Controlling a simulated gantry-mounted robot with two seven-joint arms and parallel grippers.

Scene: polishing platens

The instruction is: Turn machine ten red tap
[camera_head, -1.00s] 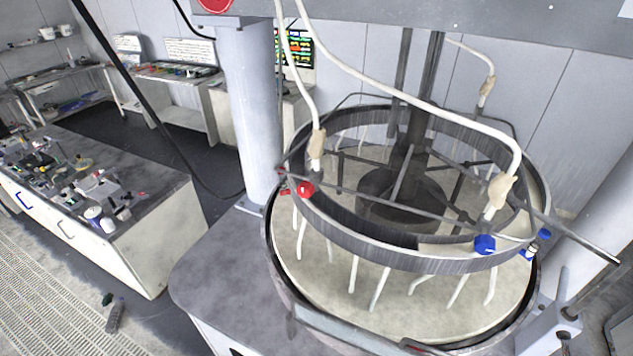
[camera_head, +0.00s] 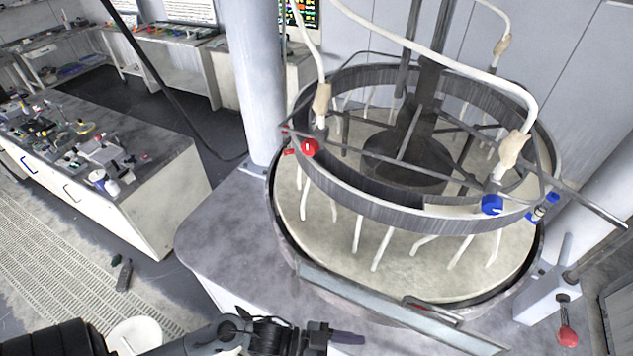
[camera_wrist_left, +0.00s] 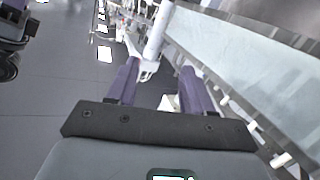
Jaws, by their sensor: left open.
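A red tap (camera_head: 310,147) sits on the left side of the polishing machine's raised metal ring (camera_head: 372,215), below a white hose with a tan joint. A smaller red piece shows just left of it. My left gripper (camera_head: 338,338) is at the bottom of the head view, low in front of the machine and well apart from the red tap. Its purple fingers show spread with nothing between them in the left wrist view (camera_wrist_left: 160,84). The machine's number cannot be read. My right gripper is out of view.
Blue taps (camera_head: 492,205) sit on the ring's right side. A red-ended handle (camera_head: 567,335) hangs at the lower right. A pillar (camera_head: 257,80) stands behind the machine's left side. A cluttered bench (camera_head: 150,200) is at left, with floor between it and the machine.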

